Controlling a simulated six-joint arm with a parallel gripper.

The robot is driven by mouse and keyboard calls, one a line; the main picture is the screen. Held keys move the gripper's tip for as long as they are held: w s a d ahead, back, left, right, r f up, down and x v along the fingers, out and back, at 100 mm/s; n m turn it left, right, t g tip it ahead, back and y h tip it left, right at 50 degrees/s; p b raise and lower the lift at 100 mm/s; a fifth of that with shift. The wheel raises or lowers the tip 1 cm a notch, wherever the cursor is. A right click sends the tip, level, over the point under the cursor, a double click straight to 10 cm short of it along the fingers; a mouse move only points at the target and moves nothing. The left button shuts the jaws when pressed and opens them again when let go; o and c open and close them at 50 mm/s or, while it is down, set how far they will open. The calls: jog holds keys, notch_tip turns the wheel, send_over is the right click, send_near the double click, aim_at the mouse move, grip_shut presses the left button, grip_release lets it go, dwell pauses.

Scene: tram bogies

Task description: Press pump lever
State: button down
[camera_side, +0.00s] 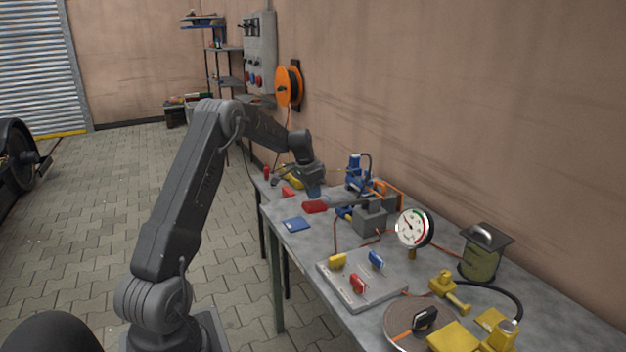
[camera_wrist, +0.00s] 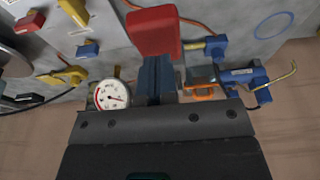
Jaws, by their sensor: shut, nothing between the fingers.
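The pump lever has a red grip (camera_side: 315,206) and a grey bar (camera_side: 345,200) that runs toward a grey pump block (camera_side: 370,217) on the bench. The red grip (camera_wrist: 153,33) is large in the wrist view, just beyond my fingertips. My gripper (camera_side: 314,191) is shut and empty, pointing down with its blue fingers close above the red grip. In the wrist view the blue fingers (camera_wrist: 156,74) are side by side. I cannot tell whether they touch the grip. My fingers hide part of the bar in the wrist view.
A pressure gauge (camera_side: 411,229) stands right of the pump, and a panel with coloured handles (camera_side: 362,285) lies nearer. A blue unit (camera_side: 356,175) stands behind the lever. The wall is close behind the bench (camera_side: 315,248).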

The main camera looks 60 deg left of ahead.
jog(key=shift+s+f, duration=0.1)
jog(key=shift+f, duration=0.45)
jog(key=shift+f, duration=0.1)
jog(key=shift+s+f, duration=0.15)
jog(key=shift+f, duration=1.8)
jog(key=shift+s+f, duration=0.2)
jog(key=shift+f, duration=1.75)
jog(key=shift+s+f, duration=0.15)
jog(key=shift+f, duration=1.8)
